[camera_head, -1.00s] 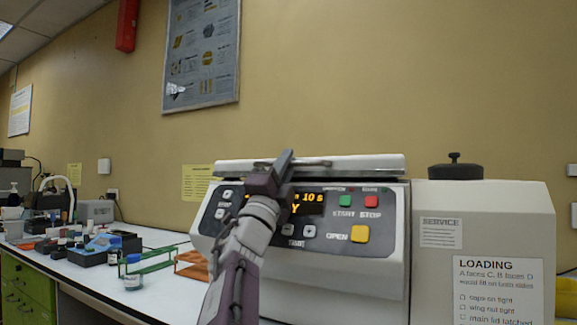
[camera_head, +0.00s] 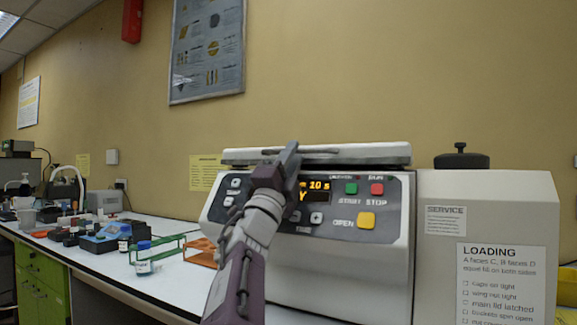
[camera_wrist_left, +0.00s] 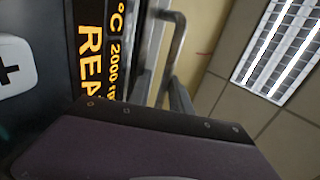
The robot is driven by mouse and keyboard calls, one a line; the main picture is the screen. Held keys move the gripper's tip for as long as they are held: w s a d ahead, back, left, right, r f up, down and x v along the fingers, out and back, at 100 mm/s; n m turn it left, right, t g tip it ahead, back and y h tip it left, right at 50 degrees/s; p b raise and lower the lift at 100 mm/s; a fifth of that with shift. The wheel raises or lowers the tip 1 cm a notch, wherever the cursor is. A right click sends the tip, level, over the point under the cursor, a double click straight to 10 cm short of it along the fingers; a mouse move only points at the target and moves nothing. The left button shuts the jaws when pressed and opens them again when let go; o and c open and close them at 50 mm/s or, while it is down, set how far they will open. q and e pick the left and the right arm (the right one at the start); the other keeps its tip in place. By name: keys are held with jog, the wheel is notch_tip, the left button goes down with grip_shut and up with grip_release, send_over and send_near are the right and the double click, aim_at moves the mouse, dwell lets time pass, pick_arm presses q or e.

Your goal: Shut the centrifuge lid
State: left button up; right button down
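The centrifuge (camera_head: 385,250) is a large white machine with a dark control panel and a lit orange display. Its lid (camera_head: 375,150) is a flat pale slab lying almost level on top, with a thin dark gap under it. A slim grey handle (camera_head: 322,152) runs along the lid's front edge. My left gripper (camera_head: 290,156) is at this edge, by the handle's left part, and hides part of the display. The wrist view shows a bent grey bar (camera_wrist_left: 176,45) just beyond the gripper. My right gripper is not seen.
A white cabinet (camera_head: 500,215) with a black knob and a loading notice stands right of the centrifuge. A blue-capped bottle (camera_head: 143,262), a green rack (camera_head: 165,246) and an orange rack (camera_head: 204,252) stand on the bench to the left.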

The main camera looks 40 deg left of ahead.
pick_arm(q)
jog(key=b+v, duration=0.1)
jog(key=v, duration=0.8)
